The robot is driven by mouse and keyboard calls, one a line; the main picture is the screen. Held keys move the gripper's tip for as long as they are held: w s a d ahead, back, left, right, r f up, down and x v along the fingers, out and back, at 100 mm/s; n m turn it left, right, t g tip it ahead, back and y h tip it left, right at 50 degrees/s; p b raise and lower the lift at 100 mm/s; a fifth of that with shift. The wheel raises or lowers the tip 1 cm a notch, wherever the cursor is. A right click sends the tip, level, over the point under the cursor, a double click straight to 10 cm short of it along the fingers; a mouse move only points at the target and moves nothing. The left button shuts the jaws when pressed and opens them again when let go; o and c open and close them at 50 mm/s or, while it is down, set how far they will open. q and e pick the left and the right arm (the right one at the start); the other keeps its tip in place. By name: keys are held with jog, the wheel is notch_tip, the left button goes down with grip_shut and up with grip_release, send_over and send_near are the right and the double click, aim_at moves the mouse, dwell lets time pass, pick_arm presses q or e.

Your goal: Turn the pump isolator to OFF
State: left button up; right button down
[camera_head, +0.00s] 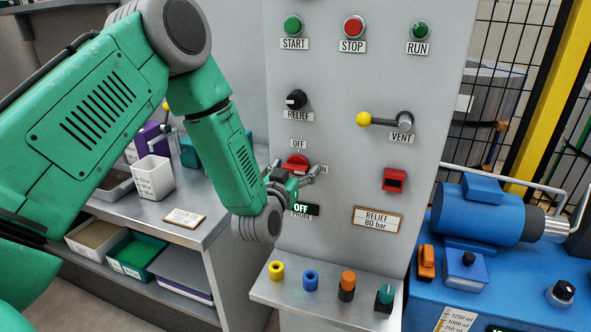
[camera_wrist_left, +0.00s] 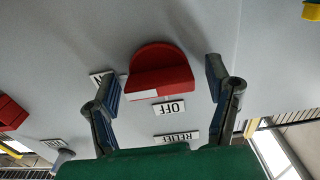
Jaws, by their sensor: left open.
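The pump isolator is a red rotary knob (camera_head: 295,165) on the grey panel, with an OFF label (camera_head: 298,144) above it and a partly hidden ON label to its right. In the left wrist view, which is turned over, the knob (camera_wrist_left: 162,68) shows a white mark at the lower left of its face, on the ON side. The OFF label (camera_wrist_left: 169,110) is below it there. My left gripper (camera_head: 294,175) is open, its fingers on either side of the knob; contact is not visible. My right gripper is not in view.
The RELIEF knob (camera_head: 296,99) and the yellow-tipped VENT lever (camera_head: 380,121) sit above, and a red switch (camera_head: 394,180) to the right. A lit OFF display (camera_head: 301,209) is partly behind my wrist. A ledge (camera_head: 320,297) with several coloured parts juts out below.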

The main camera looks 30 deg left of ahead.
pick_arm(q)
jog(key=shift+c, duration=0.4)
jog(key=c, duration=1.1)
